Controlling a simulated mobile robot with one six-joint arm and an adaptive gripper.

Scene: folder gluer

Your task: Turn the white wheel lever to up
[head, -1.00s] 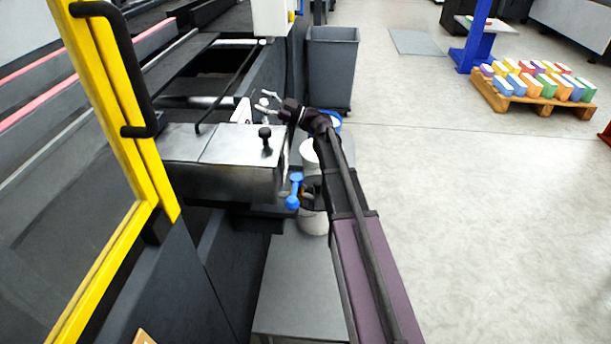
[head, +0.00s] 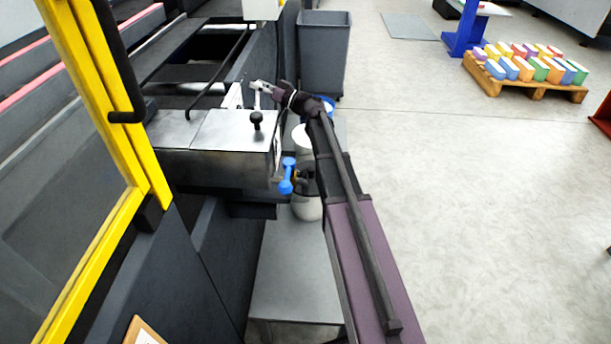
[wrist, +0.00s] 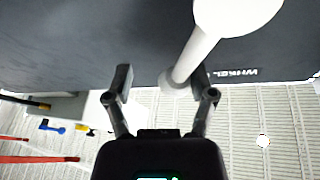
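The white wheel lever shows large in the wrist view, with its round knob (wrist: 238,12) at the top right. Its white shaft (wrist: 194,55) slants down and left to a small base against a dark panel. My gripper (wrist: 163,78) is open, its two dark fingers apart, with the lever's base and lower shaft showing between them and the knob outside to the upper right. I cannot tell whether a finger touches the lever. In the head view my gripper (head: 262,87) is at the machine's side, beyond the metal block; the lever is hard to make out there.
A metal block with a black knob (head: 256,121) and a blue handle (head: 287,176) stand close to my arm. A grey bin (head: 324,55) is behind. A yellow-framed guard (head: 128,130) is at left. A pallet of coloured boxes (head: 525,75) stands at right on open floor.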

